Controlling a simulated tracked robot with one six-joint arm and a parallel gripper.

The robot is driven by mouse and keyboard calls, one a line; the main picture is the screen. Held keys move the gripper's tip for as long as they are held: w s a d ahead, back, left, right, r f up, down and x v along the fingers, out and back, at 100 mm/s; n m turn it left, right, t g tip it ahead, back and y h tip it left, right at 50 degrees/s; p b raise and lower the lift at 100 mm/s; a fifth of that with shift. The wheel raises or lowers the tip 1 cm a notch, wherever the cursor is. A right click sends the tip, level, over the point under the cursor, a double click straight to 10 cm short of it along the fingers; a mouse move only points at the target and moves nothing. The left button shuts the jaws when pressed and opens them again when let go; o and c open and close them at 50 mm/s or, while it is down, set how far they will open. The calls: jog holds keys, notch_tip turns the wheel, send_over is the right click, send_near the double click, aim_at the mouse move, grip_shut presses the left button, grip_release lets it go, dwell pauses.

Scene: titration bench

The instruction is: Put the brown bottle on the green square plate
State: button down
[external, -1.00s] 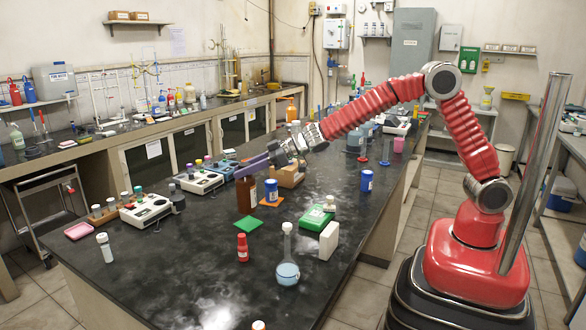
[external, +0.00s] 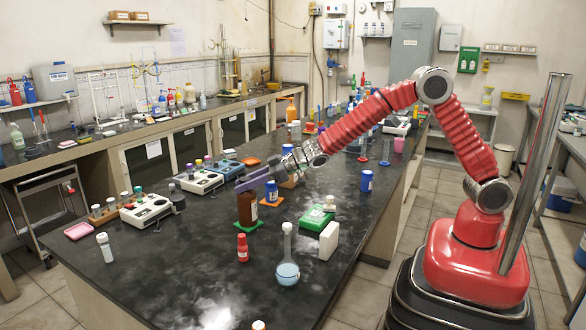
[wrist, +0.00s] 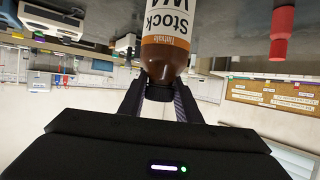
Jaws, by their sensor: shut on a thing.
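The brown bottle (external: 247,210) is upright over the green square plate (external: 258,228), whose edges show around its base. I cannot tell whether the base touches the plate or hangs just above it. My gripper (external: 254,181) is shut on the bottle at its top. In the wrist view, the two fingers (wrist: 158,97) sit on either side of the bottle's dark cap and neck. The bottle's white-and-orange label (wrist: 166,35) shows there, upside down. The plate is not visible in the wrist view.
A blue-labelled container (external: 271,192) stands on an orange plate just right of the bottle. A red bottle (external: 243,248) and a flask with blue liquid (external: 287,270) stand nearer.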

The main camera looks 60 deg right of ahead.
jog(key=c, duration=1.3)
grip_release()
jog(key=shift+s+d+r, duration=0.25)
jog(key=shift+s, duration=0.05)
jog(key=v, duration=1.1)
jog(key=shift+s+d, duration=0.1)
jog(key=shift+d, duration=0.1)
